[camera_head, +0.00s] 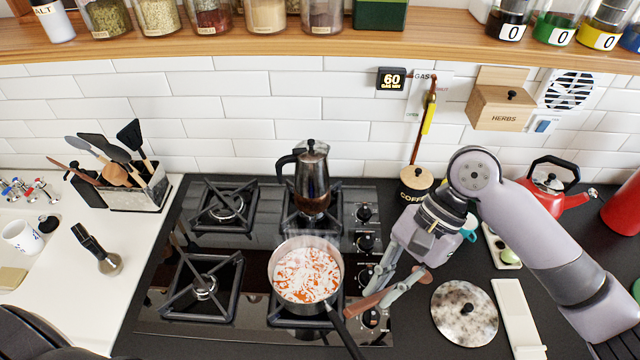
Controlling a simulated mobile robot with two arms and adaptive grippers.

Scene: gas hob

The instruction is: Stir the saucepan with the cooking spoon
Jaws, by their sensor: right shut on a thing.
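The saucepan (275,287) stands on the front right burner with orange and white contents, and its dark handle (345,335) points to the lower right. My right gripper (389,288) is just right of the pan, above the hob's knobs. It is shut on a brown wooden utensil, which looks like the cooking spoon (366,304). One end is near the pan's right side; the other, rounded end shows right of the fingers. The fingers hide its middle. I cannot tell whether it touches the pan. My left gripper is not in view.
A moka pot (312,172) stands on the back right burner. A utensil holder (140,195) is at the left. The left burners are empty.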

